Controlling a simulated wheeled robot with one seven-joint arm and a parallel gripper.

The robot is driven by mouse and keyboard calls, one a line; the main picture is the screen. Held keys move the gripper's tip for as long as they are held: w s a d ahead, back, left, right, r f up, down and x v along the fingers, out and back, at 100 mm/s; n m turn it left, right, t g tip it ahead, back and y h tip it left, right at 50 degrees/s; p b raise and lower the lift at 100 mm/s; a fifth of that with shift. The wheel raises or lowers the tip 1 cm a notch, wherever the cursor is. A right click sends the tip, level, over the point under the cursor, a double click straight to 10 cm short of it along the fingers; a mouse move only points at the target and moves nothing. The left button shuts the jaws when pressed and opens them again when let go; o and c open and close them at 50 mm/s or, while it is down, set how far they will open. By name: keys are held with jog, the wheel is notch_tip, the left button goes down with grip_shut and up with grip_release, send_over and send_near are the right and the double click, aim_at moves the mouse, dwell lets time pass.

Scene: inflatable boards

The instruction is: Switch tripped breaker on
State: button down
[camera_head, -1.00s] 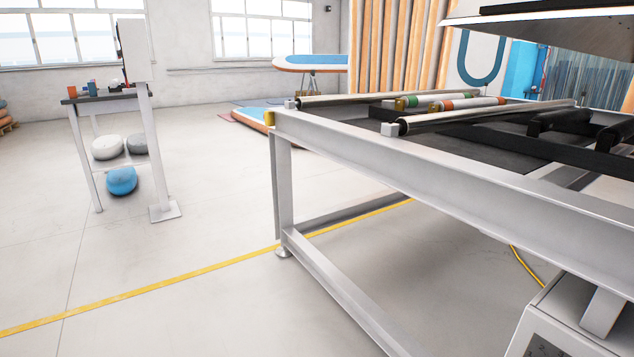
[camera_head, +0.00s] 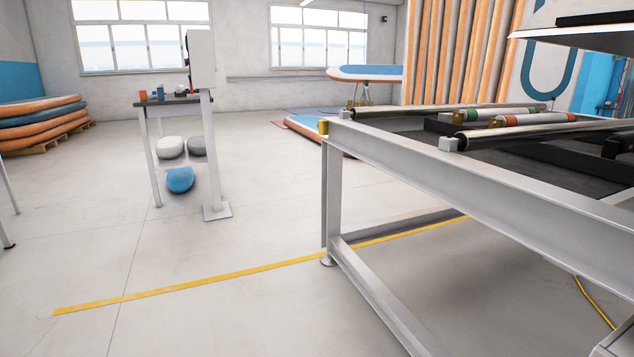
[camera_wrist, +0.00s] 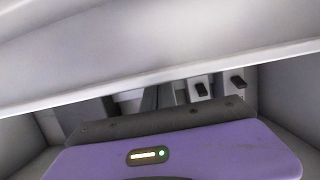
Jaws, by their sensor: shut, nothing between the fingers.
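No breaker can be made out in either view. An upright light panel (camera_head: 201,62) stands on the small workbench at left, seen almost edge-on. A dark and red item is at its left side, too small to identify. In the wrist view, the purple housing of my gripper (camera_wrist: 215,150) shows at the bottom with a lit indicator, below a dark bar. My gripper is shut and empty. Its fingertips cannot be made out. Pale surfaces cross the top of that view. My gripper does not show in the head view.
A large metal-framed table (camera_head: 480,185) with rollers fills the right. The small workbench (camera_head: 180,100) has rounded bags (camera_head: 180,180) beneath it. Stacked boards (camera_head: 45,122) stand at far left. Open floor with a yellow line (camera_head: 200,284) lies between.

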jog(key=shift+r+p, duration=0.55)
jog(key=shift+p, duration=0.1)
dwell(0.9)
jog(key=shift+a, duration=0.15)
jog(key=shift+s+a+f+p, duration=0.2)
jog(key=shift+s+a+f, duration=0.1)
jog(key=shift+a, duration=0.35)
jog(key=shift+s+a+f+p, duration=0.2)
jog(key=shift+s+a+f, duration=0.1)
jog(key=shift+a, duration=0.3)
jog(key=shift+f+p+v, duration=0.2)
jog(key=shift+p+v, duration=0.35)
jog(key=shift+v, duration=0.4)
jog(key=shift+f+p+v, duration=0.25)
jog(key=shift+p+v, duration=0.3)
jog(key=shift+v, duration=0.35)
jog(key=shift+f+p+v, duration=0.2)
jog(key=shift+p+v, duration=0.35)
jog(key=shift+v, duration=0.4)
jog(key=f+p+v, duration=0.2)
jog(key=p+v, duration=0.1)
jog(key=v, duration=0.5)
jog(key=shift+a, duration=0.45)
